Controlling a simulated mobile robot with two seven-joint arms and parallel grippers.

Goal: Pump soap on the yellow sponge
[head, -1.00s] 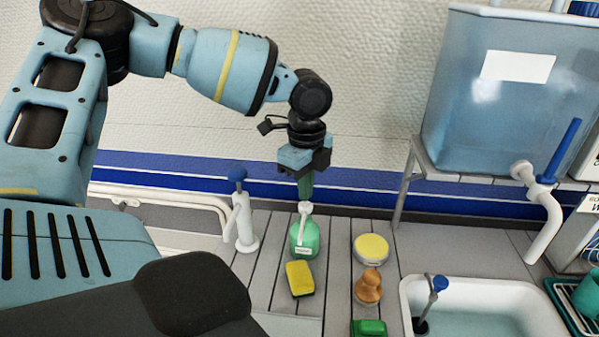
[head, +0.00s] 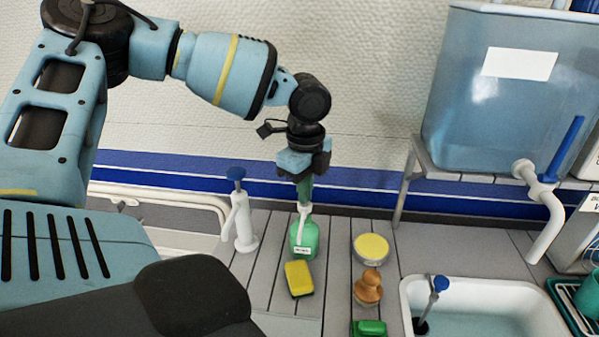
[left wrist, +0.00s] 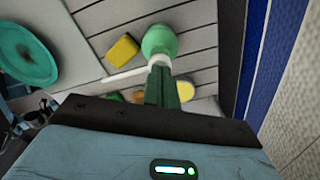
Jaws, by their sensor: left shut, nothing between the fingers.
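The green soap bottle (head: 304,240) with a white pump stands upright on the grey slatted counter; it also shows in the left wrist view (left wrist: 159,40). The yellow sponge (head: 298,278) lies on the counter just in front of the bottle, below its spout, and shows in the left wrist view (left wrist: 121,50). My left gripper (head: 304,196) points down directly over the pump head, its green fingers shut and empty. The fingertips (left wrist: 161,70) appear at the pump top; I cannot tell whether they press it. My right gripper is not in view.
A white pump dispenser (head: 242,225) stands left of the bottle. A round yellow-topped tin (head: 371,249), a wooden brush (head: 367,288) and a green block (head: 369,328) are to the right. A sink (head: 500,290) and large water tank (head: 490,100) are further right.

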